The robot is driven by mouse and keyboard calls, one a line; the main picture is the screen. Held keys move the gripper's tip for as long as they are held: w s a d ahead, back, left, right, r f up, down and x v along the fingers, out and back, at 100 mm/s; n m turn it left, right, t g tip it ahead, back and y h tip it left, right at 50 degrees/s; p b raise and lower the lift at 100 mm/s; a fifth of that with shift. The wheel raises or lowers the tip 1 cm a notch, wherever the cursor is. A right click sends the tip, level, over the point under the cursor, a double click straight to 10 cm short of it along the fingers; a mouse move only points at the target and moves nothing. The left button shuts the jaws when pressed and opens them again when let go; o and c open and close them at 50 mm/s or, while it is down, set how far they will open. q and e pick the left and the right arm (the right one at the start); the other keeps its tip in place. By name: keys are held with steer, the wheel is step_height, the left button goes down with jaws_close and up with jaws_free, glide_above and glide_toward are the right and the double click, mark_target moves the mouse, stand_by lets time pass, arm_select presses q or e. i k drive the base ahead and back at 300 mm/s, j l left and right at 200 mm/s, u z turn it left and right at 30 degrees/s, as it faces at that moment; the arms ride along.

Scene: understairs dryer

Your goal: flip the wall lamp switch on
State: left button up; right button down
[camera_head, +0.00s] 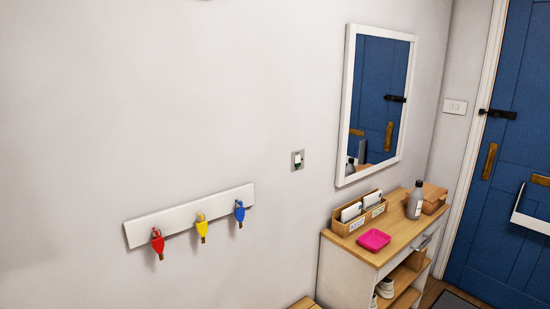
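A small switch (297,160) with a grey plate and a pale rocker is on the white wall, left of the mirror and above the console table. It is too small to tell which way its rocker is set. A second, white switch plate (455,107) is on the wall between the mirror and the blue door. Neither of my grippers is in view.
A console table (400,235) holds a letter box (350,222), a pink tray (374,239), a bottle (415,200) and a wooden box (430,196). A white key rack (185,214) with colored keys and a white-framed mirror (345,110) hang on the wall. A blue door (515,150) is right.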

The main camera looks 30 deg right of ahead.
mark_target(297, 163)
steer(key=i+l, duration=0.2)
steer(key=l, duration=0.15)
steer(key=i+l+u, duration=0.1)
steer(key=i+l, duration=0.25)
steer(key=l, duration=0.35)
steer(key=i+l, duration=0.2)
steer(key=l, duration=0.15)
steer(key=j+u, duration=0.05)
